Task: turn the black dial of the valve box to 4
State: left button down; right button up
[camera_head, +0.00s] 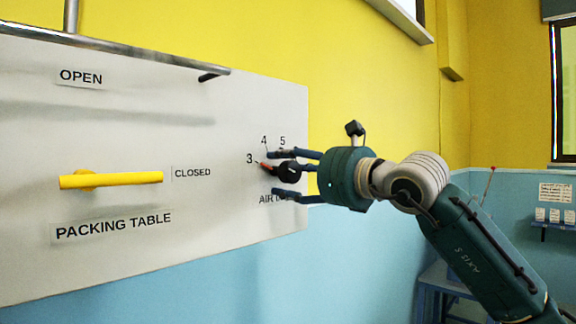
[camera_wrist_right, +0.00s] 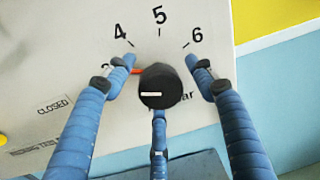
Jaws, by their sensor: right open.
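The black dial (camera_head: 290,172) sits at the right end of the white valve box panel (camera_head: 225,215). Its red pointer (camera_head: 265,166) points at or near the 3 mark in the head view. In the right wrist view the dial (camera_wrist_right: 160,88) fills the middle, with the 4, 5 and 6 above it and the 3 mostly hidden by a finger. My right gripper (camera_head: 273,173) is open, its blue fingers spread around the dial; in the wrist view the gripper (camera_wrist_right: 160,76) shows gaps between the side fingers and the dial. My left gripper is not in view.
A yellow handle (camera_head: 112,180) lies level beside the CLOSED label on the same panel. A grey pipe (camera_head: 110,49) runs along the panel's top edge. A blue table (camera_head: 440,282) stands low at the right, behind my right arm.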

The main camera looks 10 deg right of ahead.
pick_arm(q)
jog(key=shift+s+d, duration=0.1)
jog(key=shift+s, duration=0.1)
pick_arm(e)
jog(key=shift+c, duration=0.2)
jog(key=c, duration=1.1)
jog(key=shift+f+m+b, duration=0.25)
jog(key=shift+m+b, duration=0.55)
jog(key=shift+b, duration=0.3)
jog(key=shift+m+b, duration=1)
jog(key=shift+m, duration=0.1)
jog(key=m+b, duration=0.1)
jog(key=m, duration=0.2)
jog(key=shift+a+g+b, duration=0.1)
jog(key=shift+g+b, duration=0.2)
jog(key=shift+g, duration=0.1)
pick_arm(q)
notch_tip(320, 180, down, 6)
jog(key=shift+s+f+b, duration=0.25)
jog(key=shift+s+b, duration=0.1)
pick_arm(e)
jog(key=shift+m, duration=0.8)
